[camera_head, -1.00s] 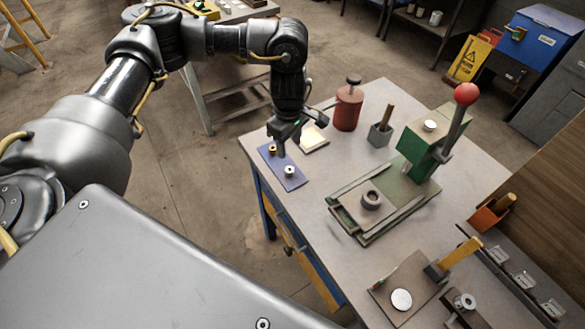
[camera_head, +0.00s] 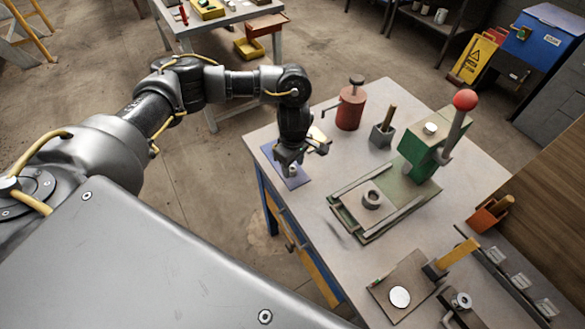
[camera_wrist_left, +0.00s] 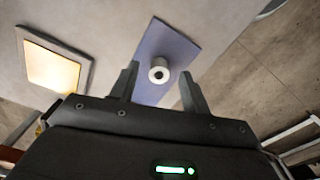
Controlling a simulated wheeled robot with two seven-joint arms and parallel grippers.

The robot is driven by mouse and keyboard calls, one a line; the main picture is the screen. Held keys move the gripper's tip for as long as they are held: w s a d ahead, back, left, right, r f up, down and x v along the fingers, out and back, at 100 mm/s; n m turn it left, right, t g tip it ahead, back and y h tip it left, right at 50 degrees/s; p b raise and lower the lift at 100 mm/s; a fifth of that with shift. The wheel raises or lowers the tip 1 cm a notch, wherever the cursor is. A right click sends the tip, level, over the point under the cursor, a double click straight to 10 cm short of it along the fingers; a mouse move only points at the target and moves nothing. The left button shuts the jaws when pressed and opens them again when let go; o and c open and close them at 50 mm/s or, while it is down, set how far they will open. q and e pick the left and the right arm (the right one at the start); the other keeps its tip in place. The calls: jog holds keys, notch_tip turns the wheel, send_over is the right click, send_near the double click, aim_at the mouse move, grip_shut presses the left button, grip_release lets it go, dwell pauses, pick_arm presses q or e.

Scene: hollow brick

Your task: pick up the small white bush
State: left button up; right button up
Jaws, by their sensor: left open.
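The small white bush (camera_wrist_left: 159,74) is a short white ring with a dark hole. In the left wrist view it stands on the blue mat (camera_wrist_left: 170,38), between and slightly beyond my open left fingertips. In the head view the bush (camera_head: 293,170) shows in part just below my left gripper (camera_head: 295,160), which hangs over the blue mat (camera_head: 291,181). The fingers of my left gripper (camera_wrist_left: 159,80) lie to either side of the bush, and I cannot tell if they touch it. The brass piece seen on the mat earlier is hidden now. My right gripper is not in view.
A lit pale panel (camera_wrist_left: 52,70) lies beside the mat. A red can (camera_head: 350,108) and a grey holder (camera_head: 382,134) stand behind. A green press (camera_head: 425,150) with a red-knobbed lever is to the right. The table's front left is clear.

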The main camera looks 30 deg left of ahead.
pick_arm(q)
notch_tip(320, 180, down, 2)
jog(key=c, duration=1)
jog(key=shift+r, duration=0.1)
jog(key=shift+w+r+b, duration=0.1)
jog(key=shift+r+b, duration=0.2)
jog(key=shift+r, duration=0.4)
jog(key=s+r, duration=0.1)
jog(key=r, duration=0.1)
jog(key=s+r, duration=0.2)
jog(key=r, duration=0.1)
jog(key=s+d+r+b, duration=0.1)
jog(key=s+r, duration=0.1)
jog(key=shift+r, duration=0.3)
jog(key=s+d+r+b, duration=0.2)
jog(key=s+r, duration=0.2)
jog(key=s, duration=0.4)
jog(key=shift+s+d, duration=0.15)
jog(key=shift+s, duration=0.25)
